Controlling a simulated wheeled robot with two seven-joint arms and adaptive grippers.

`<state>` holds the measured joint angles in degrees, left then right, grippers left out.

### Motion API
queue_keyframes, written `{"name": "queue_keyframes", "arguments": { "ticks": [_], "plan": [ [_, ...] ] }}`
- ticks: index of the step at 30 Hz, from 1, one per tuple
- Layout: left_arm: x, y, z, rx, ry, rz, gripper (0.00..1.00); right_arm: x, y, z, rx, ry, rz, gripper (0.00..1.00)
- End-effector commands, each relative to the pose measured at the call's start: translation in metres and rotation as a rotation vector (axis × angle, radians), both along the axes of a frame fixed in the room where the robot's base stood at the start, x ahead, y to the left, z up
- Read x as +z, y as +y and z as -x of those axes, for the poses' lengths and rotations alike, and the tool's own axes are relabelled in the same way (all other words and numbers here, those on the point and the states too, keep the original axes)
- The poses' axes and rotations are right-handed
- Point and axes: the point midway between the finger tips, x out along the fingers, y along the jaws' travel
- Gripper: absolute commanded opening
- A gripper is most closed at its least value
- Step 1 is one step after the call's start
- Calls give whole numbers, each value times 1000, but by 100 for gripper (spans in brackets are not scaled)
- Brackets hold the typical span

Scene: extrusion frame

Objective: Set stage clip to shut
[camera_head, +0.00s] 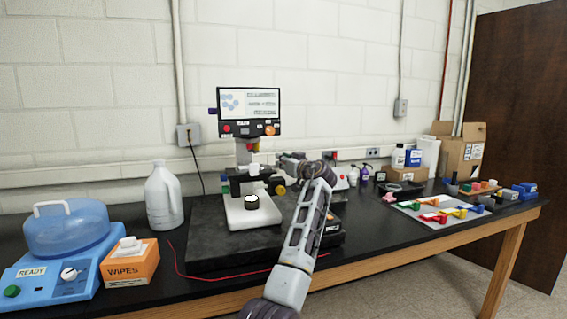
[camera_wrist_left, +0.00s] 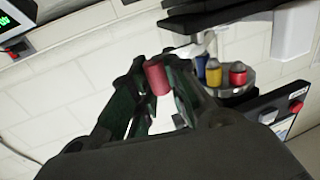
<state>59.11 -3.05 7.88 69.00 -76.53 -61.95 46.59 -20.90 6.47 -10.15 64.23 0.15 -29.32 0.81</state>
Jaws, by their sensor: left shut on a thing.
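A microscope (camera_head: 240,212) with a white base and a screen (camera_head: 249,113) stands on a black slab on the bench. My left gripper (camera_head: 268,176) reaches its middle from the right and partly hides it. In the left wrist view, the dark green fingers of my left gripper (camera_wrist_left: 158,72) are shut on a red cylindrical piece (camera_wrist_left: 157,79). Blue, yellow and red barrels (camera_wrist_left: 213,73) show to the right of the fingers. I cannot make out the stage clip or its position. My right gripper is not in view.
A white jug (camera_head: 163,196), an orange wipes box (camera_head: 130,263) and a blue-lidded machine (camera_head: 66,230) stand on the left. A red cord (camera_head: 200,279) lies along the front. A tray (camera_head: 425,212) of coloured pieces and cardboard boxes (camera_head: 461,153) are on the right.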

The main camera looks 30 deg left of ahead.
Motion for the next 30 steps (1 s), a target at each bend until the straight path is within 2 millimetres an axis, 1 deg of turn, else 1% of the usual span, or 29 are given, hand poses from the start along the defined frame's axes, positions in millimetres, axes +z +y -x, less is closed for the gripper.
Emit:
{"name": "queue_keyframes", "arguments": {
  "ticks": [3, 8, 9, 14, 20, 24, 30],
  "plan": [
    [0, 0, 0, 1, 0, 0, 0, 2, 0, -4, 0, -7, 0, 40],
    [0, 0, 0, 0, 0, 0, 0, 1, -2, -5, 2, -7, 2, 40],
    [0, 0, 0, 0, 0, 0, 19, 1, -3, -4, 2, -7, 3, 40],
    [0, 0, 0, 0, 0, 0, 39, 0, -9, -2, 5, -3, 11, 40],
    [0, 0, 0, 0, 0, 0, 39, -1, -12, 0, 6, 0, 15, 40],
    [0, 0, 0, 0, 0, 0, 39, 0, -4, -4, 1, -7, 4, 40],
    [0, -6, 3, 0, -1, 0, 39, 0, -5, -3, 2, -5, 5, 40]
  ]
}}
